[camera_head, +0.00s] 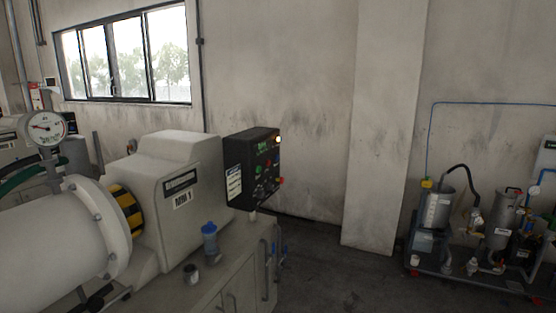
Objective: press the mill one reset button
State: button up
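A black control box (252,168) stands at the right end of the mill (178,190), whose housing carries a label that seems to read "Mill 1". The box's front faces right and is seen at a slant. On it are a small green display, a lit yellowish lamp (278,139), a green button (258,171), a red button (268,163) and a larger red knob (281,181) low at the edge. The lettering is too small to read, so I cannot tell which one is the reset button. My gripper is not in view.
A pressure gauge (47,128) rises at left. A skid with metal tanks (437,208) stands at right. The floor (335,280) between is clear.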

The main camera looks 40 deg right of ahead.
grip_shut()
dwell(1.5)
